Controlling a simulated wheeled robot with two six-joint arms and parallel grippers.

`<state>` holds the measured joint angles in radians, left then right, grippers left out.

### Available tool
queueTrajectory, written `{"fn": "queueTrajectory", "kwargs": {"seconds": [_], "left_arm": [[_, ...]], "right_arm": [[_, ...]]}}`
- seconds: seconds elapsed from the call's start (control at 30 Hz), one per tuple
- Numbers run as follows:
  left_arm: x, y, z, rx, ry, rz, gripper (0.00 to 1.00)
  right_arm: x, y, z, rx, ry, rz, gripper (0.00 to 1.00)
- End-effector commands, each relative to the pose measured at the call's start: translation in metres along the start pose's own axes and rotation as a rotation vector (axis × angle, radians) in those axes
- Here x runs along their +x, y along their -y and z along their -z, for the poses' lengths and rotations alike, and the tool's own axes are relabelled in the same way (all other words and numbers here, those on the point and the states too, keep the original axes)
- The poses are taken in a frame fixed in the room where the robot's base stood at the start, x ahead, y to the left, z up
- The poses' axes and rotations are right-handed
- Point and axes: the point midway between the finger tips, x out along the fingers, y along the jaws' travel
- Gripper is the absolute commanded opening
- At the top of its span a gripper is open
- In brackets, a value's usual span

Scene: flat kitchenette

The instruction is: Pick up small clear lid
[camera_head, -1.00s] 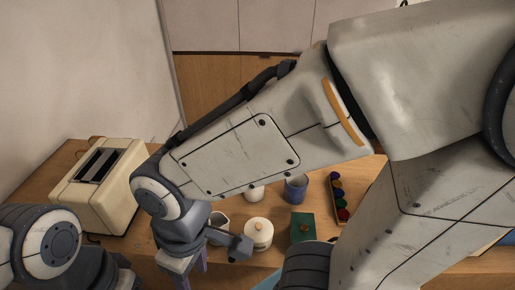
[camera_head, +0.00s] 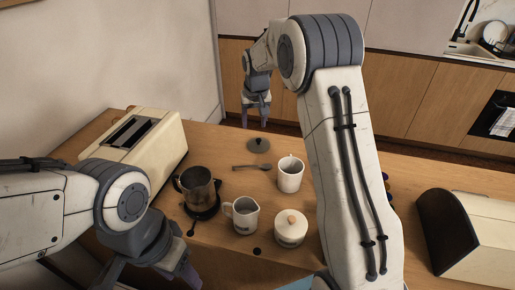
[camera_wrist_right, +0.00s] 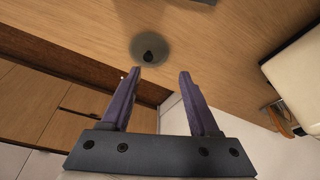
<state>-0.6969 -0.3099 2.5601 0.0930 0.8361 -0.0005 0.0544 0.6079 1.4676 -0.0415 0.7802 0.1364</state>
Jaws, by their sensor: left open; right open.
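The small clear lid (camera_head: 259,144) lies flat on the wooden counter near its far edge, a greyish see-through disc with a dark knob. It also shows in the right wrist view (camera_wrist_right: 151,49), just beyond the fingertips. My right gripper (camera_head: 255,121) is open and empty, pointing down near the far edge, just behind the lid and apart from it. In the right wrist view, my right gripper's two purple fingers (camera_wrist_right: 160,74) are spread with nothing between them. My left gripper (camera_head: 178,276) is at the lower left, partly hidden by its wrist, away from the lid.
A spoon (camera_head: 252,167) and a white mug (camera_head: 291,176) are near the lid. A metal pot (camera_head: 196,186), a white jug (camera_head: 243,216) and a lidded jar (camera_head: 290,230) stand nearer. A toaster (camera_head: 160,140) is left; a bread box (camera_head: 470,235) is right.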

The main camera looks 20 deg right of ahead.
Motion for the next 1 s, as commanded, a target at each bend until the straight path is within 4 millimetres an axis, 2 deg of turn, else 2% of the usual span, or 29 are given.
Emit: {"fn": "queueTrajectory", "kwargs": {"seconds": [0.03, 0.17, 0.4, 0.57, 0.83, 1.0], "left_arm": [[0.003, 0.000, 0.000, 0.000, 0.000, 0.000, 0.55], [0.000, 0.000, 0.000, 0.000, 0.000, 0.000, 0.55], [-0.007, -0.001, 0.000, 0.000, 0.000, 0.000, 0.55], [-0.010, -0.001, 0.001, 0.000, 0.000, 0.000, 0.55], [-0.026, -0.002, 0.002, 0.000, 0.000, 0.000, 0.55], [-0.028, -0.002, 0.002, 0.000, 0.000, 0.000, 0.55]], "right_arm": [[0.009, -0.010, 0.006, 0.019, -0.006, -0.007, 0.61], [0.024, -0.020, 0.013, 0.036, -0.009, -0.014, 0.61], [0.058, -0.020, 0.013, 0.035, -0.010, -0.014, 0.61], [0.068, -0.020, 0.014, 0.035, -0.011, -0.013, 0.61], [0.105, -0.023, 0.017, 0.034, -0.009, -0.013, 0.61], [0.117, -0.023, 0.017, 0.034, -0.012, -0.013, 0.61]]}}
